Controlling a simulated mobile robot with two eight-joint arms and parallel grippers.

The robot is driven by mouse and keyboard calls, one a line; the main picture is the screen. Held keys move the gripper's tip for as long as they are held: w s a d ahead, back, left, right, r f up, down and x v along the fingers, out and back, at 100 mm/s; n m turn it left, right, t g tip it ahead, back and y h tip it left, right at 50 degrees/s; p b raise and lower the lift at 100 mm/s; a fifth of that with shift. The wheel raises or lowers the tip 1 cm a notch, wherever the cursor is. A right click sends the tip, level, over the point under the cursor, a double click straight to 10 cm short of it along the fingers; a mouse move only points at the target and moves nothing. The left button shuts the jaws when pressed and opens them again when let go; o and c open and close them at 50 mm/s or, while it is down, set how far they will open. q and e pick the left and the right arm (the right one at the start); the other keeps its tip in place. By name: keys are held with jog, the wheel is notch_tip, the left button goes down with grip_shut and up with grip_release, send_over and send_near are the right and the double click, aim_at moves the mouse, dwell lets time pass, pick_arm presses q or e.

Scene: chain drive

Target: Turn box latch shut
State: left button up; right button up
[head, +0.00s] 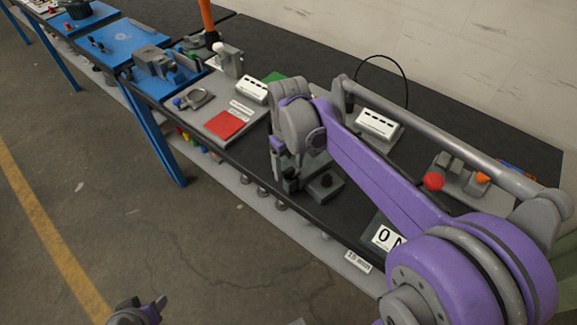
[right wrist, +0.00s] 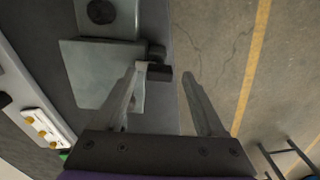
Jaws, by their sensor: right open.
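A grey box (right wrist: 88,75) fills the left of the right wrist view, with a small dark latch (right wrist: 160,73) at its right edge. My right gripper (right wrist: 163,72) is open and empty. Its left finger tip overlaps the latch's left side in that view; I cannot tell if they touch. The right finger is apart from the latch, over the floor beyond the bench edge. In the head view my right gripper (head: 287,175) points down at the bench's front edge, and it and the arm hide the box and latch. My left gripper (head: 140,312) shows only partly at the bottom edge.
A grey block with a black knob (head: 326,184) stands close to my right gripper. A red square (head: 224,123) lies on a grey board to the left. A red button (head: 433,181) stands at right. The floor in front is clear.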

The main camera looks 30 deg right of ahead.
aim_at(288, 170)
notch_tip(288, 170, up, 10)
jog(key=shift+p, duration=0.35)
dwell(0.4)
jog(key=s+a+f+m+t, duration=0.1)
jog(key=s+a+f+t, duration=0.1)
jog(key=s+f, duration=0.5)
jog(key=s+a+f+t, duration=0.3)
jog(key=s+a+f, duration=0.1)
jog(key=s+f, duration=0.3)
jog(key=shift+s+f+m, duration=0.2)
jog(key=shift+s+m, duration=0.2)
